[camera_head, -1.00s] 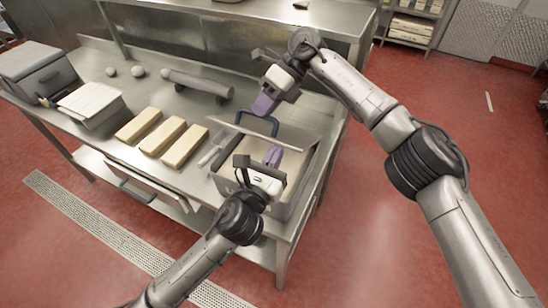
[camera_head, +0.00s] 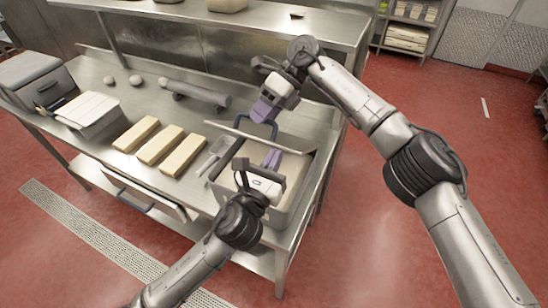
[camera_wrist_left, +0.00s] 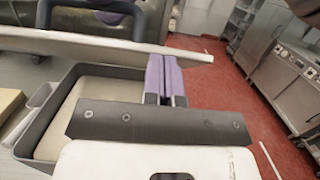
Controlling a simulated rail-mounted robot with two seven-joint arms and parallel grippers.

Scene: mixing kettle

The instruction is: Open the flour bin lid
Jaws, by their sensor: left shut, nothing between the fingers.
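The flour bin (camera_head: 217,193) is a grey box at the right end of the steel table, with pale flour inside; it also shows in the left wrist view (camera_wrist_left: 37,132). Its lid (camera_head: 297,146) is raised and tilted at the bin's far side, seen nearly edge-on, with a dark blue handle (camera_head: 273,129). The left wrist view shows the lid (camera_wrist_left: 95,46) across the top. My left gripper (camera_head: 273,157) is shut and empty over the bin, its purple fingertips (camera_wrist_left: 164,58) close to the lid's edge; contact is unclear. My right gripper (camera_head: 262,112) is beside the handle; its finger gap is unclear.
A scoop (camera_head: 213,155) lies left of the bin. A steel shelf (camera_head: 250,22) runs behind. Red floor is open at right.

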